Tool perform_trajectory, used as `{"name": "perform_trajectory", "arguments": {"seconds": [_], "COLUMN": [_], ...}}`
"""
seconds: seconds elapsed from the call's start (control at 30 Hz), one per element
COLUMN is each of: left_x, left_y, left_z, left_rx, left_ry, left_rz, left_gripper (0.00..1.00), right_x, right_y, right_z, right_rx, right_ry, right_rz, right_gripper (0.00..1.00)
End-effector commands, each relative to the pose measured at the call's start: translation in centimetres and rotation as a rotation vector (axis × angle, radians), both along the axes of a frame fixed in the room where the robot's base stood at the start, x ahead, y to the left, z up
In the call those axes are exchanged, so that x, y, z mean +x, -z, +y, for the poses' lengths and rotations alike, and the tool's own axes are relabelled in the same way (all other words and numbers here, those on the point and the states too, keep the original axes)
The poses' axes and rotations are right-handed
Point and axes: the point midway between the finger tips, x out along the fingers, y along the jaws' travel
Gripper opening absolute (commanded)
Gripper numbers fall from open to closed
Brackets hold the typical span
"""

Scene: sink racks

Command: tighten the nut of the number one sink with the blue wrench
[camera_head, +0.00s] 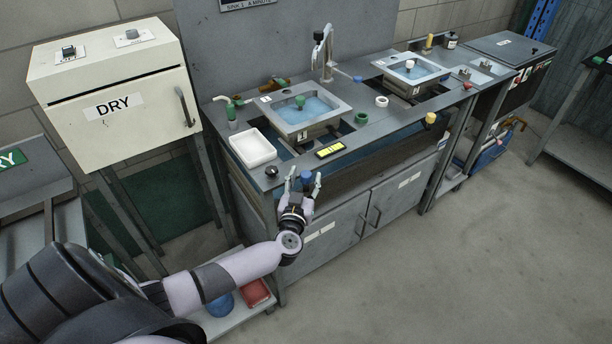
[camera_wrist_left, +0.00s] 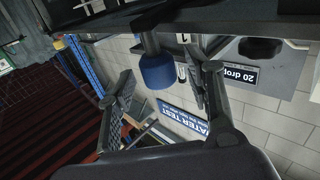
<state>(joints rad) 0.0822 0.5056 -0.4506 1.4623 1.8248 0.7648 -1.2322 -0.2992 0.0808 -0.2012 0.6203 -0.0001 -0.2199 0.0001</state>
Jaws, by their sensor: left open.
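My left gripper (camera_head: 303,182) is open just in front of the front edge of the counter. A blue cylindrical grip (camera_head: 306,175) is between its fingers. In the left wrist view the same blue grip (camera_wrist_left: 158,71) sits on a dark stem between the spread fingers (camera_wrist_left: 162,90), with gaps beside it. It may be the handle of the blue wrench; no wrench head is visible. The left sink (camera_head: 338,106), with blue water and a green knob, is set in the counter above, with a small label on its front. I cannot make out its nut. My right gripper is not in view.
The counter (camera_head: 345,133) holds a white tray (camera_head: 270,154), a yellow display (camera_head: 330,150), a green ring (camera_head: 361,118) and a white ring (camera_head: 382,101). A second sink (camera_head: 430,79) is farther right. A yellow knob (camera_head: 430,118) sticks out at the front edge.

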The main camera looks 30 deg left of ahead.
Motion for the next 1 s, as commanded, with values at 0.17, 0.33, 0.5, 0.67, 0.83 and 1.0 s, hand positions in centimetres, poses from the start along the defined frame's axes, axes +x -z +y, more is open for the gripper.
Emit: {"name": "perform_trajectory", "arguments": {"seconds": [0.17, 0.33, 0.5, 0.67, 0.83, 1.0], "left_x": [1.3, 1.53, 1.5, 1.49, 1.48, 1.47], "left_y": [0.07, 0.03, 0.03, 0.03, 0.04, 0.04], "left_z": [0.53, 0.61, 0.6, 0.61, 0.6, 0.6], "left_rx": [0.0, -0.002, -0.001, -0.001, -0.001, -0.001], "left_ry": [0.001, 0.001, 0.001, 0.001, 0.001, 0.001], "left_rz": [0.001, 0.0, 0.001, 0.001, 0.001, 0.001], "left_gripper": [0.47, 0.47, 0.46, 0.35, 0.24, 0.13], "right_x": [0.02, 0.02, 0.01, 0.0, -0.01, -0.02], "right_y": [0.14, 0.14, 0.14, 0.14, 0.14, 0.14], "right_z": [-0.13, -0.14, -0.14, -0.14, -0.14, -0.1], "right_rx": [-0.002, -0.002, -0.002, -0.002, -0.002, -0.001], "right_ry": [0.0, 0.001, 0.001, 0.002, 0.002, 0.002], "right_rz": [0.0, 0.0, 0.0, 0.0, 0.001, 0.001], "right_gripper": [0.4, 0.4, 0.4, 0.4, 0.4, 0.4]}}
